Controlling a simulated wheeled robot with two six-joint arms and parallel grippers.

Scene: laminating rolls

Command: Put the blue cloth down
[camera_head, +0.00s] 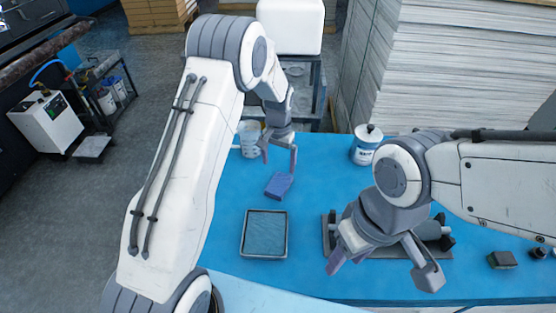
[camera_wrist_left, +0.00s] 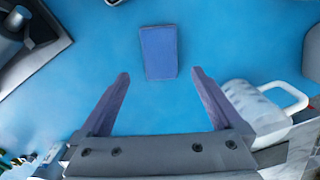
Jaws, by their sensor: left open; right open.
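The blue cloth (camera_head: 279,185) is a small folded block lying flat on the blue table (camera_head: 325,190), behind the grey tray. In the left wrist view the cloth (camera_wrist_left: 158,52) lies just beyond the fingertips, apart from them. My left gripper (camera_head: 279,160) is open and empty, above and behind the cloth. In the left wrist view the open fingers of my left gripper (camera_wrist_left: 160,76) have only table between them. My right gripper (camera_head: 385,273) is open over the front right of the table, with nothing seen between its fingers.
A grey tray (camera_head: 264,234) stands in front of the cloth. A white jug (camera_head: 249,139) is beside my left gripper. A white lidded can (camera_head: 366,145) stands at the back. A roller on a dark plate (camera_head: 408,252) is partly hidden by my right gripper. A sponge (camera_head: 502,260) lies at right.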

